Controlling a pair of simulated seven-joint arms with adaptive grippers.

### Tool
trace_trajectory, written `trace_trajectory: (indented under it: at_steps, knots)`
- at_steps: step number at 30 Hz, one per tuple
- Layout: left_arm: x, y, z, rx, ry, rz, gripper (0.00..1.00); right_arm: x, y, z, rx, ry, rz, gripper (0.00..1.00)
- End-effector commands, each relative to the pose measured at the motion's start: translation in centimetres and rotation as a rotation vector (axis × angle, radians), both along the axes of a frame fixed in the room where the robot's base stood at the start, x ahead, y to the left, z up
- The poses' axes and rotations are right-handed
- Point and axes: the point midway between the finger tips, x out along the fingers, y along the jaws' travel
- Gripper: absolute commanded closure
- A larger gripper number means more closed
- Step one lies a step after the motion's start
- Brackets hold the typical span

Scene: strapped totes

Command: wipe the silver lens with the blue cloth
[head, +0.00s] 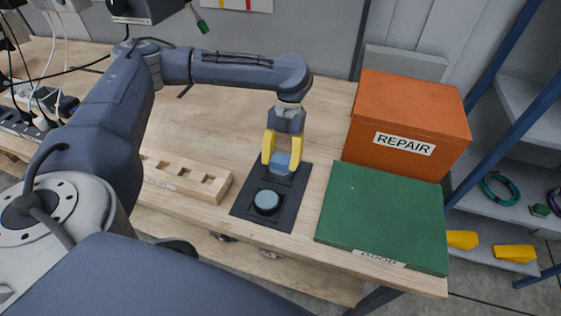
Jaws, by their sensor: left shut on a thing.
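The silver lens (266,200) is a round disc with a pale blue-grey top in a dark ring. It sits on the near part of a black mat (247,212) on the wooden bench. My left gripper (281,160) points down over the far part of the mat, behind the lens and apart from it. My right gripper is not in view.
A wooden block with slots (190,180) lies left of the mat. A green board (385,215) lies close on the right, with an orange REPAIR box (410,120) behind it. Cables and sockets (45,105) crowd the far left. The bench's middle behind my gripper is clear.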

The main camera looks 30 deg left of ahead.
Motion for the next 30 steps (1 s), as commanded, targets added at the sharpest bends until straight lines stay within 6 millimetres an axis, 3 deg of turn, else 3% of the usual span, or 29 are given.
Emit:
trace_trajectory:
  at_steps: [6,19,23,30]
  knots:
    - [1.3,0.5,0.0,0.001,0.001,0.001,0.76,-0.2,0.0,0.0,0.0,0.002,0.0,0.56]
    - [-2.2,-1.4,0.0,0.0,0.003,-0.019,0.76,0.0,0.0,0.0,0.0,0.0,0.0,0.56]
    - [-1.9,-1.2,2.4,0.0,-0.004,-0.016,0.76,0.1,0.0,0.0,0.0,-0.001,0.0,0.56]
    - [-2.1,-1.1,4.3,0.0,0.0,-0.012,0.76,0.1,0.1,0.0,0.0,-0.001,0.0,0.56]
